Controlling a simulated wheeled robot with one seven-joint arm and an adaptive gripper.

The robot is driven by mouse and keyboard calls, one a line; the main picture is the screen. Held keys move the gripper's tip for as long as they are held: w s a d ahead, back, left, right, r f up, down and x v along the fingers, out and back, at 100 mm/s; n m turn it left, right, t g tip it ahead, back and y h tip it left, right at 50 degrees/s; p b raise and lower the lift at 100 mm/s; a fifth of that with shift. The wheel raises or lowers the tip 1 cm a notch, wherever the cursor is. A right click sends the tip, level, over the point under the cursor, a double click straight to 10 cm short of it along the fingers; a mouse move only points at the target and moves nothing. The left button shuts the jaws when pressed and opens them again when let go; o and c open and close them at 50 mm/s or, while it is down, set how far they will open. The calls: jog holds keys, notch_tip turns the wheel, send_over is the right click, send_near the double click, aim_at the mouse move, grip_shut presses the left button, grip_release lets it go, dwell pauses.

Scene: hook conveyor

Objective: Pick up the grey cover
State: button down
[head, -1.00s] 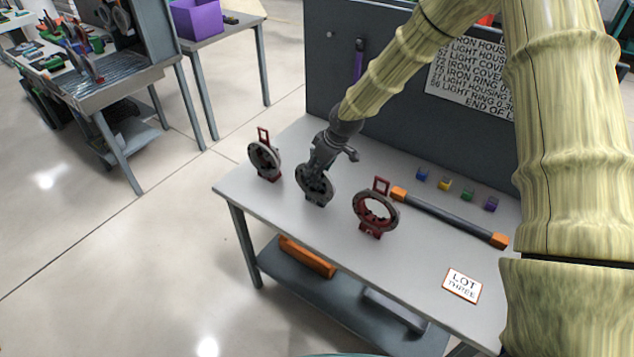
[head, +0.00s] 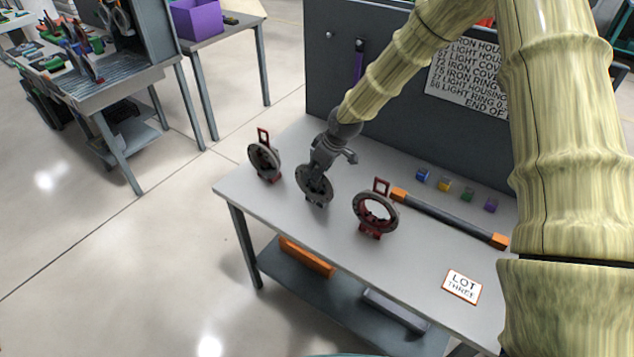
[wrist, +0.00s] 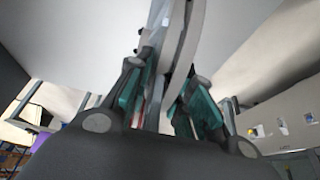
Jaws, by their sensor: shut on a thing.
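The grey cover (head: 314,190) is a dark grey disc in the middle of a row of three round parts on the table. It stands on edge, with its lower rim at or very near the tabletop; I cannot tell if it touches. My gripper (head: 317,172) comes down from above and is shut on its upper part, hiding some of it. In the wrist view, the teal finger pads of my gripper (wrist: 168,85) lie on both sides of the cover's thin curved edge (wrist: 186,50).
A grey disc in a red stand (head: 264,160) stands to the left, and a dark red ring (head: 375,215) close on the right. A grey bar with orange ends (head: 447,217), several small coloured blocks (head: 444,184) and a LOT THREE card (head: 462,287) lie further right. A dark panel (head: 400,110) rises behind.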

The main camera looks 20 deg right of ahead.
jog(key=shift+r, duration=0.1)
jog(key=shift+r+b, duration=0.75)
jog(key=shift+r, duration=0.1)
jog(key=shift+s+a+r+b, duration=0.15)
jog(key=shift+s+r+b, duration=0.15)
jog(key=shift+r+b, duration=0.35)
jog(key=s+a+r+b, duration=0.1)
jog(key=s+a+b, duration=0.1)
jog(key=s, duration=0.5)
jog(key=s+a+b, duration=0.2)
jog(key=s+a, duration=0.1)
jog(key=s, duration=0.4)
jog(key=shift+s+a+r+b, duration=0.15)
jog(key=shift+a+r+b, duration=0.15)
jog(key=shift+a+r, duration=0.1)
